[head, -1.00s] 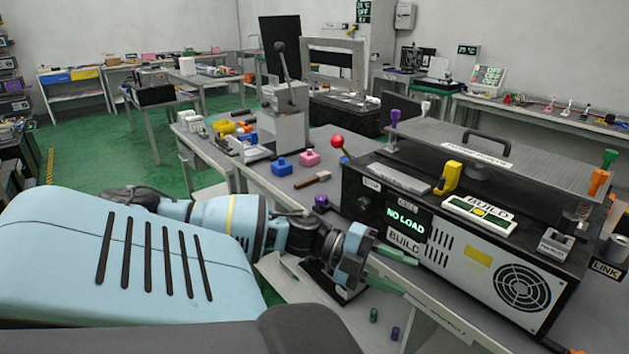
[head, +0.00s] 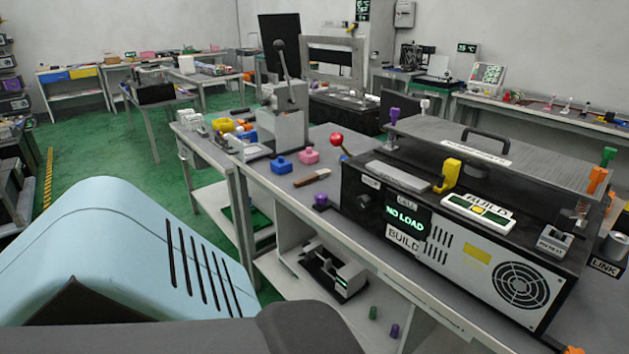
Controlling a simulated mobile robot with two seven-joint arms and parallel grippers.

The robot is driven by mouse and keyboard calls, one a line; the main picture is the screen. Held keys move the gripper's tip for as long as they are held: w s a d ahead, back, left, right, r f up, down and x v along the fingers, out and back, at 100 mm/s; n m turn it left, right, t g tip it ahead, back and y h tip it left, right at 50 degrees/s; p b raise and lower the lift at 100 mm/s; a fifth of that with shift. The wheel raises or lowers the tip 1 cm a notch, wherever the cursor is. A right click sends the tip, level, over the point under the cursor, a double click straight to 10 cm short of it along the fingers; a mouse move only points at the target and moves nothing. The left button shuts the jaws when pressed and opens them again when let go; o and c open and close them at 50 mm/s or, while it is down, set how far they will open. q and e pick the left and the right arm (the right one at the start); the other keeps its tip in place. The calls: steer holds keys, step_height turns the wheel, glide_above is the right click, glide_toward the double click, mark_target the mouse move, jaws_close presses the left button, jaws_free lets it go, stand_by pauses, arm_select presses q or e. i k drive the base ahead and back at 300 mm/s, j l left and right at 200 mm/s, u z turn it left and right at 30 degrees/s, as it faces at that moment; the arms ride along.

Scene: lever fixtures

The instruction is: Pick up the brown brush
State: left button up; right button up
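The brown brush (head: 312,178) lies flat on the grey bench top, near the bench's front edge and left of the black machine. Neither of my grippers shows in the head view.
Blue (head: 281,165) and pink (head: 309,156) knobbed blocks sit just behind the brush. A purple knob (head: 320,200) and red ball lever (head: 337,140) stand near it. The black machine (head: 460,230) fills the right. A lever press (head: 286,115) stands behind left.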

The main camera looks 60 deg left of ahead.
mark_target(320, 174)
steer(key=i, duration=0.7)
steer(key=i+u, duration=0.25)
steer(key=u, duration=2.25)
steer(key=l, duration=0.1)
